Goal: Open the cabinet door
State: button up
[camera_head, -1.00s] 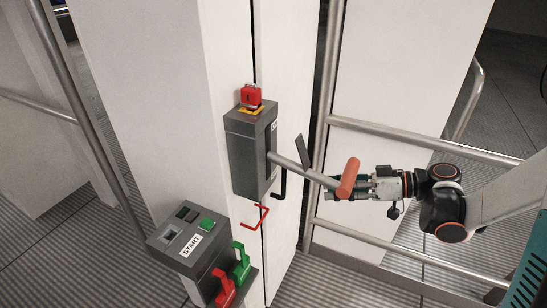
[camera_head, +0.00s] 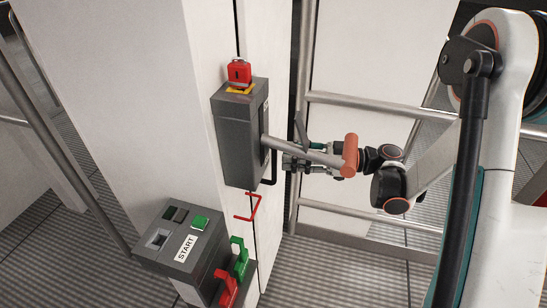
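The white cabinet (camera_head: 205,70) stands upright in the middle of the view, with a dark vertical seam between its front panels. A red handle (camera_head: 250,208) sits beside the seam, and the lower part of a black handle (camera_head: 272,180) shows to its upper right. The door panel (camera_head: 272,45) looks closed along the seam. My gripper (camera_head: 290,163) is just right of the black handle, partly behind the grey lever. Whether it touches the handle is hidden, and its fingers are too small and covered to tell open from shut.
A grey switch box (camera_head: 238,140) with a red padlock-like block (camera_head: 239,72) carries an orange-ended lever (camera_head: 349,155) that sticks out across my gripper. A START box (camera_head: 180,245) with red and green clips stands lower left. Metal rails (camera_head: 375,105) flank the right.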

jog(key=shift+w+a+b, duration=0.2)
jog(key=shift+a+b, duration=0.05)
jog(key=shift+a, duration=1.05)
jog(key=shift+w+a+b, duration=0.2)
jog(key=shift+a+b, duration=0.05)
jog(key=shift+a, duration=1.05)
grip_shut()
